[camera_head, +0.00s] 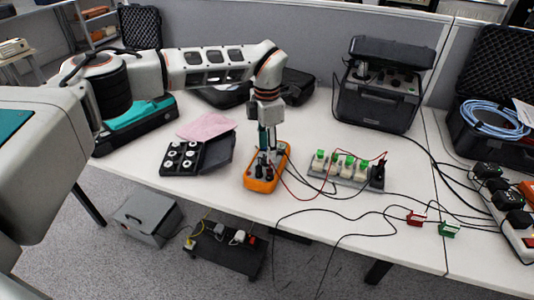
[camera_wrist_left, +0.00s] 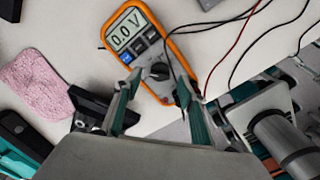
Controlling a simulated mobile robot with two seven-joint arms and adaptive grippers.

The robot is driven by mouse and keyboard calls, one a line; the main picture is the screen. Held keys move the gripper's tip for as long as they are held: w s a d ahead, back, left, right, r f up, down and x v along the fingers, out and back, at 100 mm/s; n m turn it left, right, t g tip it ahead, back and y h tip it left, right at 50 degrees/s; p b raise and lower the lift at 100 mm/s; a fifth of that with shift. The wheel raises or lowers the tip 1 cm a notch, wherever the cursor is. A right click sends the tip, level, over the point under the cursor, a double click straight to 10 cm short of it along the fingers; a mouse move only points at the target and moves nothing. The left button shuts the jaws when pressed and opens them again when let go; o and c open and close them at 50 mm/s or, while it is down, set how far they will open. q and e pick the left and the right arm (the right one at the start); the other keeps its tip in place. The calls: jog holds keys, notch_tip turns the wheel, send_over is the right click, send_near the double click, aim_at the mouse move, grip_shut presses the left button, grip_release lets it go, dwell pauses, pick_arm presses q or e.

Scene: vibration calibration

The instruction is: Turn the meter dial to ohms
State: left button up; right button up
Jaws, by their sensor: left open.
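An orange multimeter (camera_head: 261,184) lies on the white table, below my left arm. In the left wrist view the multimeter (camera_wrist_left: 177,52) shows a screen (camera_wrist_left: 126,29) reading "0.0 V". Its dark round dial (camera_wrist_left: 158,72) sits below the buttons. My left gripper (camera_head: 266,150) points down over the meter; in the left wrist view its fingers (camera_wrist_left: 157,95) are spread apart on either side of the meter's lower part, with the dial visible between and beyond them. Contact with the dial cannot be told. My right gripper is not in view.
A block with green-topped terminals (camera_head: 346,169) stands right of the meter, with red and black leads trailing across the table. A black tray of round parts (camera_head: 181,158) and a pink cloth (camera_head: 206,126) lie to the left. A black instrument case (camera_head: 378,95) stands behind.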

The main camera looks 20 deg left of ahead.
pick_arm(q)
notch_tip(320, 180, up, 9)
dwell(0.3)
